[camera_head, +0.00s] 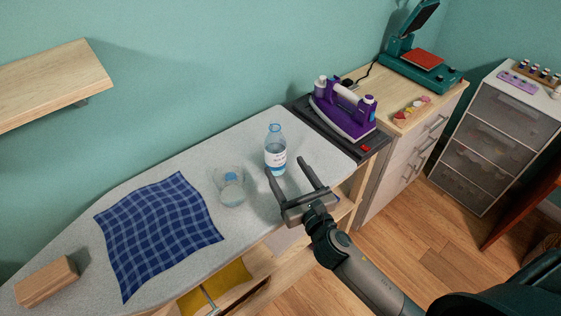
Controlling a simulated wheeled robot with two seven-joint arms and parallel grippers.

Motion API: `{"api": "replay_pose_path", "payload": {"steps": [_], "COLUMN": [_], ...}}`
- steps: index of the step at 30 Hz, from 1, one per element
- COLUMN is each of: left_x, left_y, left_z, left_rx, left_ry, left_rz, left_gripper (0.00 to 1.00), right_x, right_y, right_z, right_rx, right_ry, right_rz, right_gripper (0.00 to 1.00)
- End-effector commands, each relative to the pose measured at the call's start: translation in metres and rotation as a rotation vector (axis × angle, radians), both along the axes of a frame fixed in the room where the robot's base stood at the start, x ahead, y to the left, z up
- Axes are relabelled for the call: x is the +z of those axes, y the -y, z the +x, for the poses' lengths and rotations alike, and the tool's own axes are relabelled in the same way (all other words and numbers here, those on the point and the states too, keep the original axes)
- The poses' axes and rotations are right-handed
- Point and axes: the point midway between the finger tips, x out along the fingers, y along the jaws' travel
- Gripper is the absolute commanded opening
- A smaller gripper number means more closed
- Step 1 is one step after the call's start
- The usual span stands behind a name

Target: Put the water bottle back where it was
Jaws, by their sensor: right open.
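The water bottle (275,150) stands upright on the grey ironing board (170,170), toward its right end. It is clear, with a white label and a blue top. My right gripper (287,165) reaches in from the lower right with its two fingers spread. Its fingertips are close to the bottle's lower part, one near each side. I cannot tell whether they touch it. A second clear container (231,188) with a blue cap or spout stands on the board left of the bottle. My left gripper is not in view.
A blue checked cloth (158,232) and a wooden block (47,282) lie on the board's left part. A purple iron (343,108) rests on a dark stand at the right end. A wooden shelf (50,85) juts from the wall. A drawer cabinet (405,150) stands behind right.

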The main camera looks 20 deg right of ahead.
Motion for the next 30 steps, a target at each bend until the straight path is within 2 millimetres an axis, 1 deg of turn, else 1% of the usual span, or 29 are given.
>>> {"api": "replay_pose_path", "payload": {"steps": [1, 3, 6, 9, 30], "left_x": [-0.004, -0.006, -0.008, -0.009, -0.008], "left_y": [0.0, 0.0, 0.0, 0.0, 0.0], "left_z": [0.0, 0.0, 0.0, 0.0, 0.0], "left_rx": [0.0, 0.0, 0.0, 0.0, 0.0], "left_ry": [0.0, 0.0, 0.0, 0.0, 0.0], "left_rz": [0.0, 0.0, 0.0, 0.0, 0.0], "left_gripper": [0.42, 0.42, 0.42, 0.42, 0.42], "right_x": [-0.002, -0.002, -0.001, 0.0, 0.001], "right_y": [0.001, 0.002, 0.002, 0.003, 0.003], "right_z": [-0.009, -0.019, -0.029, -0.034, -0.036], "right_rx": [0.001, 0.001, 0.001, 0.0, 0.0], "right_ry": [-0.001, -0.002, 0.0, 0.001, 0.001], "right_rz": [-0.001, 0.0, 0.0, 0.0, 0.0], "right_gripper": [0.65, 0.65, 0.65, 0.65, 0.65]}}
